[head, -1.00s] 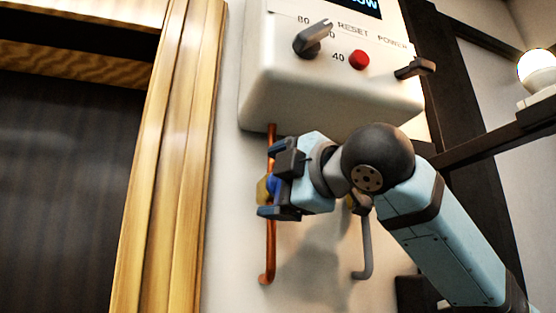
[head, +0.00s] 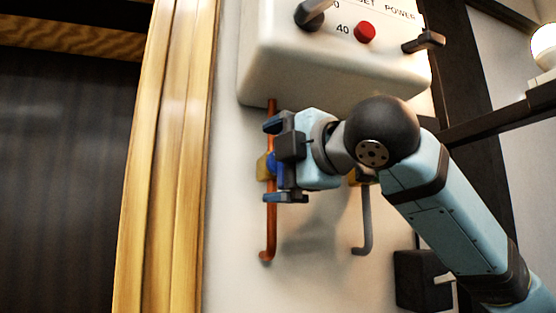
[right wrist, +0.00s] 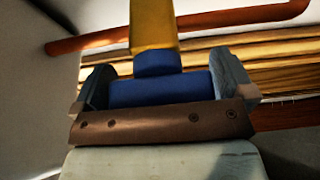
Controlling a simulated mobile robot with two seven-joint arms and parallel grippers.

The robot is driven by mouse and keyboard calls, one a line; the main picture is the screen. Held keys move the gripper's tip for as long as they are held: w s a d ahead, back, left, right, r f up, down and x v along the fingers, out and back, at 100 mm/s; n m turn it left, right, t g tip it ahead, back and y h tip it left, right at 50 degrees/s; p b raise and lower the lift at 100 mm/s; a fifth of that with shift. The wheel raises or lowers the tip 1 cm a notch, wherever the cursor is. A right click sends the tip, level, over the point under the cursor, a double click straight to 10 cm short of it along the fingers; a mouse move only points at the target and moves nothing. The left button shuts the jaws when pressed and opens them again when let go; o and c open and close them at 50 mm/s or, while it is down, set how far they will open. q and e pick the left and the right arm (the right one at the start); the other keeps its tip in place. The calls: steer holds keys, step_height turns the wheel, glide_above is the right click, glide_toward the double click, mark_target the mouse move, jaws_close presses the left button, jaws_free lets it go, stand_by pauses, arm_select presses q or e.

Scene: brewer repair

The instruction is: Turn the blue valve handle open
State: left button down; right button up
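The blue valve handle (head: 271,164) sits on a brass valve body (head: 262,167) on the vertical copper pipe (head: 270,220). My right gripper (head: 276,160) is at the valve with its fingers spread wide, one above and one below the handle. In the right wrist view the blue handle (right wrist: 160,89) lies across the space between the two fingers (right wrist: 168,80), close to the palm, with the yellow valve body (right wrist: 153,25) beyond it. Whether a finger touches the handle is unclear. My gripper partly hides the handle in the head view. My left gripper is not in view.
Above is the white brewer housing (head: 330,70) with a red button (head: 364,32) and dark knobs. A grey pipe (head: 366,220) with a brass fitting (head: 357,177) is to the right, behind my wrist. A wooden frame (head: 175,150) stands left. A dark box (head: 423,278) is lower right.

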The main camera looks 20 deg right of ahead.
steer(key=b+v, duration=0.3)
steer(key=v, duration=1)
steer(key=shift+s+d, duration=0.2)
steer(key=shift+s, duration=0.2)
